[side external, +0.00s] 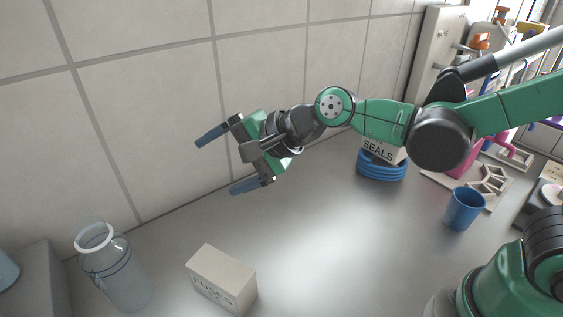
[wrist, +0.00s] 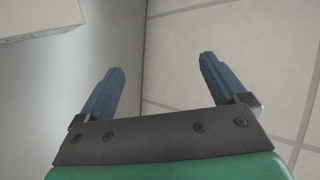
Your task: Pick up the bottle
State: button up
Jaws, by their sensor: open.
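A clear, bluish bottle (side external: 118,272) with a pale ring at its mouth stands upright at the lower left of the side external view, on the grey counter near the tiled wall. My gripper (side external: 221,162) is open and empty, raised above the counter. It is up and to the right of the bottle in the picture, well apart from it. Its two blue fingers also show in the wrist view (wrist: 158,78), spread wide with nothing between them. The bottle is not visible in the wrist view.
A cream box marked FUSES (side external: 222,280) sits right of the bottle. A SEALS box (side external: 383,150) rests by a coiled blue hose (side external: 382,168). A blue cup (side external: 463,208) stands farther right. The counter's middle (side external: 320,235) is clear; the tiled wall (side external: 150,130) runs behind.

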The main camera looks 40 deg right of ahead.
aim_at(107, 234)
jog(key=a+f+m+y, duration=0.1)
jog(key=a+m, duration=0.3)
jog(key=a, duration=0.1)
jog(key=a+f+m+y, duration=0.1)
jog(key=a+m+y, duration=0.1)
jog(key=a+m, duration=0.2)
jog(key=a+f+m+y, duration=0.1)
jog(key=a+m+y, duration=0.1)
jog(key=a+m, duration=0.2)
jog(key=shift+s+a, duration=0.1)
jog(key=shift+a, duration=0.95)
jog(key=shift+a+m, duration=0.25)
jog(key=shift+m, duration=0.15)
jog(key=shift+x, duration=2.65)
grip_shut()
